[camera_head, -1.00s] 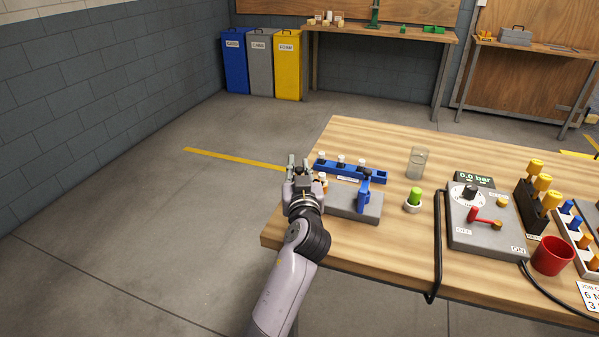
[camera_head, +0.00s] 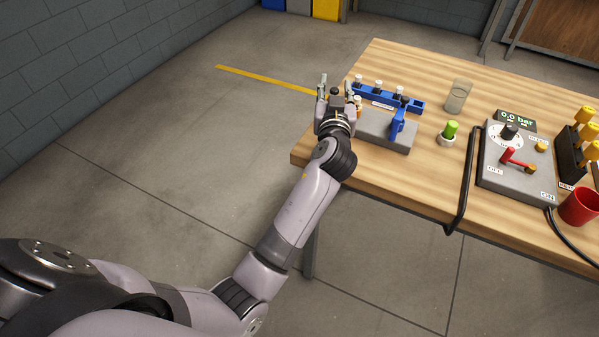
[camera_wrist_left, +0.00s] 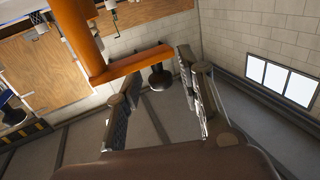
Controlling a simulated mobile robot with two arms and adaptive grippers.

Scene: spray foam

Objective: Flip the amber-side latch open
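My left gripper (camera_head: 336,88) is at the left end of the workbench, beside a grey block (camera_head: 372,132) with a blue lever clamp (camera_head: 398,122). Its two fingers stand apart. A small amber part (camera_head: 358,103) shows just right of the fingers, partly hidden by them. In the left wrist view, a large amber bar (camera_wrist_left: 132,63) joined to an amber post lies across the fingertips of my gripper (camera_wrist_left: 158,80). I cannot tell whether the fingers touch it. A dark round foot (camera_wrist_left: 158,77) shows below the bar. I cannot make out a clear latch. My right gripper is not in view.
A blue rack (camera_head: 388,97) with white-topped pieces stands behind the block. A clear cup (camera_head: 459,96), a green-topped piece (camera_head: 449,132), a black bar (camera_head: 463,180), a grey control box (camera_head: 510,165) and a red cup (camera_head: 580,207) stand further right. The floor left of the bench is clear.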

